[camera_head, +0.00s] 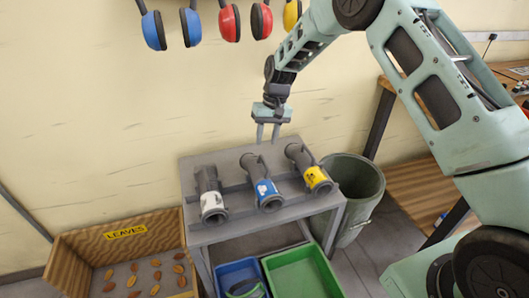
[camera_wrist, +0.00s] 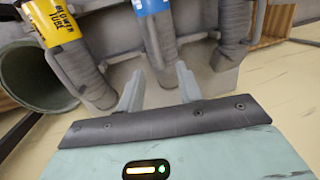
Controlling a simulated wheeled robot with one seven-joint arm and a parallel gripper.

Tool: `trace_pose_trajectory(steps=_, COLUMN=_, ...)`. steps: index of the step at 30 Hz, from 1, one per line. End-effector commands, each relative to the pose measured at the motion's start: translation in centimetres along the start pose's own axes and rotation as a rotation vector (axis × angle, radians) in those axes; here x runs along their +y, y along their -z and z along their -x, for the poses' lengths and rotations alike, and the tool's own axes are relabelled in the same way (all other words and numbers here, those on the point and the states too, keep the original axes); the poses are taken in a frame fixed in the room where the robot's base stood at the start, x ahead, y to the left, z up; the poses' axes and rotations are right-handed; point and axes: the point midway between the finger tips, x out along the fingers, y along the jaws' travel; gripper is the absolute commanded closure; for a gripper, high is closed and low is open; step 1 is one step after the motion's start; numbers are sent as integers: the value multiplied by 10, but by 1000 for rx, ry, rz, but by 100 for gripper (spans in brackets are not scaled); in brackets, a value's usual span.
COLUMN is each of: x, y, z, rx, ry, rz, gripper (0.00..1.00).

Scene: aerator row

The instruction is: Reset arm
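My gripper (camera_head: 267,132) hangs above the back of the grey table, with its fingers pointing down. In the wrist view, its two fingers (camera_wrist: 158,88) stand apart with nothing between them. Three dark grey ribbed tubes lie in a row on the table: one with a white band (camera_head: 211,199), one with a blue band (camera_head: 265,187) and one with a yellow band (camera_head: 316,177). The yellow-banded tube (camera_wrist: 62,40) and the blue-banded tube (camera_wrist: 160,35) also show in the wrist view. My gripper touches none of them.
A wooden box labelled LEAVES (camera_head: 125,232) with several brown leaves stands at left. Blue (camera_head: 237,272) and green (camera_head: 300,275) crates sit below the grey table (camera_head: 245,232). A grey-green bin (camera_head: 357,190) stands right of it. Ear defenders (camera_head: 229,22) hang on the wall above.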

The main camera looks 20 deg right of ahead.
Motion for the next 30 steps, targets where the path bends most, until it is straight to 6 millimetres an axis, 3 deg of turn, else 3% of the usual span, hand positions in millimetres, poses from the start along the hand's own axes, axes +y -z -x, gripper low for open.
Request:
trace_pose_trajectory(steps=8, x=0, y=0, z=17, rx=2, ry=0, rz=0, gripper=64)
trace_pose_trajectory(steps=11, x=-12, y=-8, z=24, rx=2, ry=2, rz=17, gripper=64)
trace_pose_trajectory(steps=14, x=-39, y=-31, z=40, rx=3, ry=5, rz=62, gripper=64)
trace_pose_trajectory(steps=17, x=-77, y=-73, z=61, rx=0, ry=5, rz=135, gripper=64)
trace_pose_trajectory(steps=21, x=-122, y=-150, z=87, rx=-4, ry=-9, rz=256, gripper=64)
trace_pose_trajectory(steps=25, x=-145, y=-227, z=103, rx=-4, ry=-38, rz=372, gripper=64)
trace_pose_trajectory(steps=30, x=-147, y=-325, z=112, rx=5, ry=-92, rz=516, gripper=64)
